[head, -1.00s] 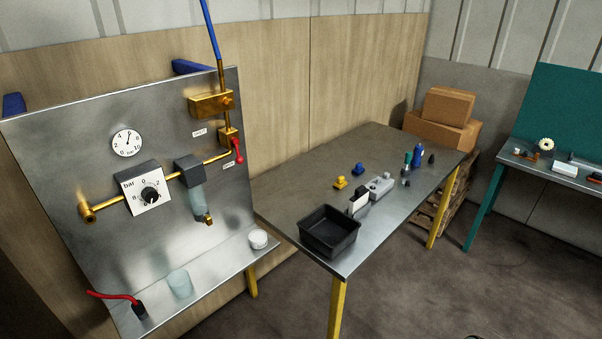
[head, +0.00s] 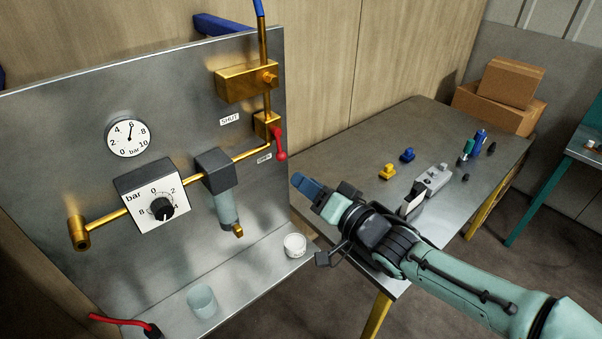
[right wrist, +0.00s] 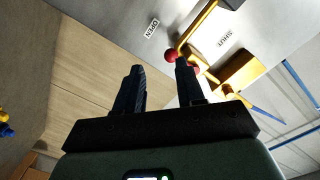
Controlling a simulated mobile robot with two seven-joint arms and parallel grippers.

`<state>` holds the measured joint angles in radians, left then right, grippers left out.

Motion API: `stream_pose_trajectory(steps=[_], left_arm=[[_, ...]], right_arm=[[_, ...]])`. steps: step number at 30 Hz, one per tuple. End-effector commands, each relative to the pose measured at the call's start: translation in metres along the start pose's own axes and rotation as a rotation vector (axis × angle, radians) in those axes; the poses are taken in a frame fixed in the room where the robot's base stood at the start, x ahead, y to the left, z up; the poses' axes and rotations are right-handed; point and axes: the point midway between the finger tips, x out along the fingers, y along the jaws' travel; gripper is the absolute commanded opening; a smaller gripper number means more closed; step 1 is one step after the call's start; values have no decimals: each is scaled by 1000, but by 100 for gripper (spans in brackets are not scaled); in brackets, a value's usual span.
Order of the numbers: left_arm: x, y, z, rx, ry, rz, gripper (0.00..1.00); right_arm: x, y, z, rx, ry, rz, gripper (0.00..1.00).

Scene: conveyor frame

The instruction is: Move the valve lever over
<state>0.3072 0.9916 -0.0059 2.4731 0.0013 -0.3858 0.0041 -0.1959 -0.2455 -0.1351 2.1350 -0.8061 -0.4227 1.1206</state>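The red valve lever (head: 279,145) hangs down from the brass valve (head: 266,122) on the steel panel. Its lower end is beside the OPEN label (head: 264,157); the SHUT label (head: 229,119) is higher up to the left. My right gripper (head: 303,184) is in front of the panel, below and right of the lever in the picture. In the right wrist view, its two fingers (right wrist: 159,66) are apart with nothing between them. The red lever (right wrist: 170,57) shows there beyond the fingertips, partly hidden by one finger. My left gripper is not in view.
The panel carries a round gauge (head: 129,138), a regulator dial (head: 161,208) and a filter bowl (head: 227,209). Its ledge (head: 250,279) holds a white tub (head: 294,245) and a clear cup (head: 201,301). A workbench (head: 400,135) with small parts stands right, partly behind my arm.

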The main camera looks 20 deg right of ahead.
Motion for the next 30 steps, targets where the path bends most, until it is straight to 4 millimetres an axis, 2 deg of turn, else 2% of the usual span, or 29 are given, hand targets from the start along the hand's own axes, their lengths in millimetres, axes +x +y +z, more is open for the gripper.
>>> stream_pose_trajectory(steps=[4,8,22,23,24,25,30], left_arm=[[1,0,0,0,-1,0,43],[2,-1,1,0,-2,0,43],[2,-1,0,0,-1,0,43],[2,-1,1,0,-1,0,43],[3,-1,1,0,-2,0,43],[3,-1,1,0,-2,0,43],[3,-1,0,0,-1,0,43]], right_arm=[[-5,-13,-14,3,26,-30,38],[5,-13,-14,3,25,-30,38],[75,-16,-15,4,24,-30,38],[74,-16,-16,4,26,-30,34],[73,-15,-16,4,27,-30,21],[73,-15,-16,4,27,-29,17],[73,-14,-17,5,28,-28,14]])
